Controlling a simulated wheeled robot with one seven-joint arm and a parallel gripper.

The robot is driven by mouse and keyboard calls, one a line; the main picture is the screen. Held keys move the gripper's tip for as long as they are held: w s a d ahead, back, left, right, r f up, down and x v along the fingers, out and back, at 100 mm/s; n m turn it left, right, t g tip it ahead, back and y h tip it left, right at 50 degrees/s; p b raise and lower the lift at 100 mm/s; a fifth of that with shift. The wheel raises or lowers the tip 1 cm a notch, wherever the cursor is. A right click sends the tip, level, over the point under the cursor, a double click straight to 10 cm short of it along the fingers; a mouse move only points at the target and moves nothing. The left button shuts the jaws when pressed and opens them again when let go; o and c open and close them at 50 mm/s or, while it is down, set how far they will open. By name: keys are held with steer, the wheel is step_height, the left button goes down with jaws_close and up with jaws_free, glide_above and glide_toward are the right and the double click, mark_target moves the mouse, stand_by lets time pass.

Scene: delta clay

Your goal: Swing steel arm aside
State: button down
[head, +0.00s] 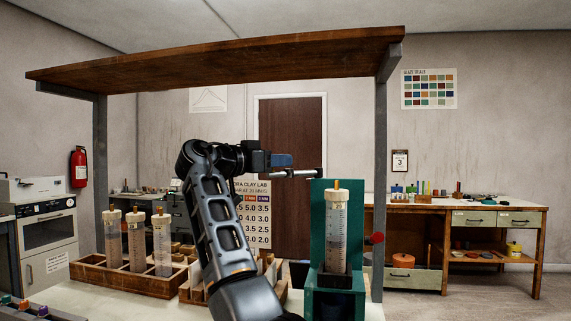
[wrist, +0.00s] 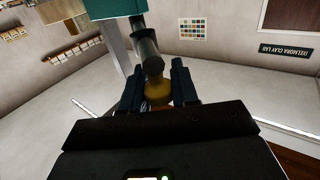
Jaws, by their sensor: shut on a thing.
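The steel arm (head: 300,173) is a short level bar that reaches from my gripper (head: 281,160) to the top of the green stand (head: 322,192). In the wrist view the steel arm (wrist: 147,48) runs away from me and ends in a yellowish knob (wrist: 158,91). My gripper (wrist: 156,88) is shut on this knob, with a dark finger on each side. A clear graduated cylinder (head: 336,235) with a cream cap and an orange-brown top stands upright in the green stand. How the bar joins the stand is not clear.
Several capped cylinders (head: 137,240) stand in a wooden rack (head: 95,270) at left. A wooden shelf (head: 220,63) on grey posts (head: 379,190) spans overhead. A red knob (head: 377,238) sits right of the stand. A workbench (head: 455,205) stands behind at right.

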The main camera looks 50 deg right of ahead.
steer(key=shift+d+r, duration=0.1)
steer(key=shift+r, duration=0.05)
steer(key=c, duration=0.9)
jaws_free()
steer(key=w+a+b, duration=0.1)
steer(key=a, duration=0.6)
steer(key=shift+w+a, duration=0.2)
steer(key=shift+a, duration=0.1)
